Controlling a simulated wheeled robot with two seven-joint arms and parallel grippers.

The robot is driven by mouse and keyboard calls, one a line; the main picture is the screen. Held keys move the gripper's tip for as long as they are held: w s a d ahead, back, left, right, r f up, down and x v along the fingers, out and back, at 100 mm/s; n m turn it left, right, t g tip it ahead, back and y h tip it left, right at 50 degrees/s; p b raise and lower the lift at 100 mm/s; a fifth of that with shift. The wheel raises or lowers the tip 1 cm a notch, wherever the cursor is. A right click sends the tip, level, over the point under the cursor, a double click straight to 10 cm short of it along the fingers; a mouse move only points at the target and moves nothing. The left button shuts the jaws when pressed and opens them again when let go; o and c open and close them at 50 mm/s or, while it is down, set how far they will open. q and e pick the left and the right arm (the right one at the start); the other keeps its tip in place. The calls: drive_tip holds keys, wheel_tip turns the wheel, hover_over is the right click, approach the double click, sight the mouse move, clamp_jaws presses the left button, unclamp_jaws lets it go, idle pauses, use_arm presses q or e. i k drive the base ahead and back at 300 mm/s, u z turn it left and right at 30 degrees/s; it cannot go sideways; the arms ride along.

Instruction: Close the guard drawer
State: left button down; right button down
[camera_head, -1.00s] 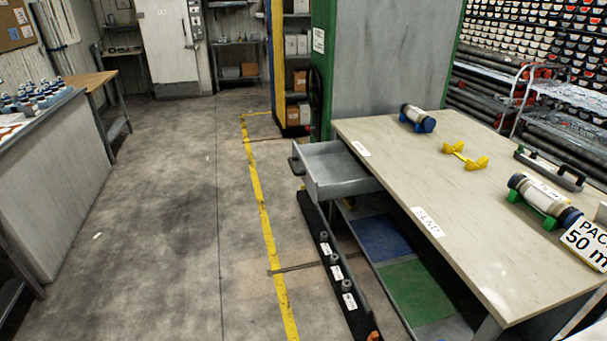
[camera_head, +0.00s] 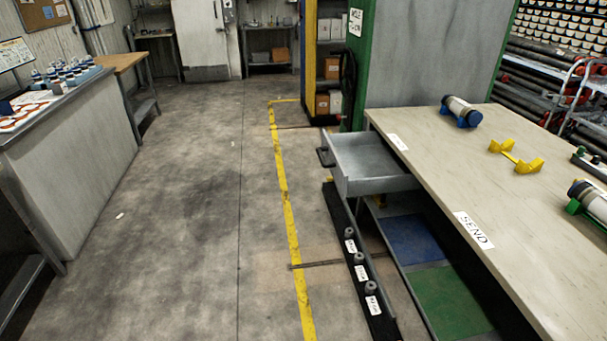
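The guard drawer (camera_head: 370,172) is a grey metal tray that stands pulled out from the left side of the bench, near its far end. It looks empty. A dark handle (camera_head: 325,157) sits on its left front face. The bench (camera_head: 455,185) has a pale top with a SEND label. Neither of my grippers shows in the head view.
A low black rail (camera_head: 352,250) with several grey knobs stands on the floor below the drawer. A yellow line (camera_head: 287,200) runs along the floor. The floor (camera_head: 190,190) left of it is clear, up to a counter (camera_head: 70,165) at the left.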

sight(359, 164)
drive_tip(key=u, duration=0.05)
drive_tip(key=i, duration=1.45)
drive_tip(key=z, duration=0.6)
